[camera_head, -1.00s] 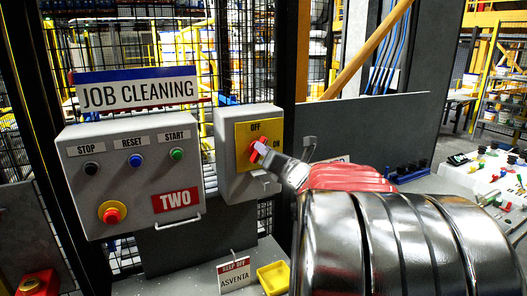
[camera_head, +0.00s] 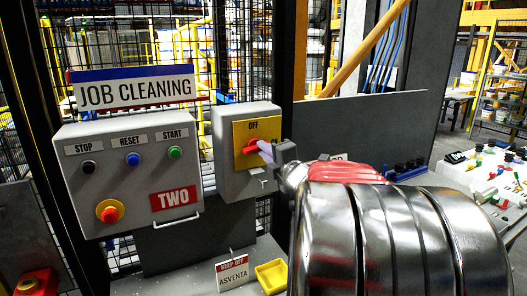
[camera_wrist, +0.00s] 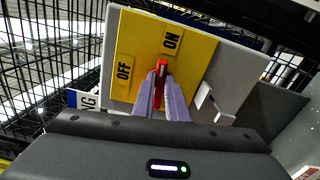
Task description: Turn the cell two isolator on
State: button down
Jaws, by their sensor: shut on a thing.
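The cell two isolator (camera_head: 228,160) is a grey box with a yellow plate (camera_head: 241,131) and a red handle (camera_head: 249,148), right of the control box marked TWO. OFF stands at the plate's top in the head view; ON is hidden there by my gripper (camera_head: 270,151). The handle lies nearly level, its right end in my gripper. In the wrist view, the two pale fingers of my gripper (camera_wrist: 159,90) are shut on the red handle (camera_wrist: 161,70), one on each side. There the handle points up toward the ON label (camera_wrist: 171,40), away from the OFF label (camera_wrist: 124,75).
The TWO control box (camera_head: 130,178) has stop, reset and start buttons and a red emergency button (camera_head: 109,212). A KEEP OFF tag (camera_head: 233,271) and yellow tray (camera_head: 271,276) sit below. A latch (camera_wrist: 214,106) sticks out beside the isolator plate. Mesh fencing stands behind.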

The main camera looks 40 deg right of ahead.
jog(key=shift+d+f+m, duration=0.1)
jog(key=shift+f+m, duration=0.1)
jog(key=shift+m, duration=0.6)
jog(key=c, duration=1.8)
grip_release()
jog(key=shift+o, duration=0.2)
jog(key=v, duration=1.4)
jog(key=shift+w, duration=0.15)
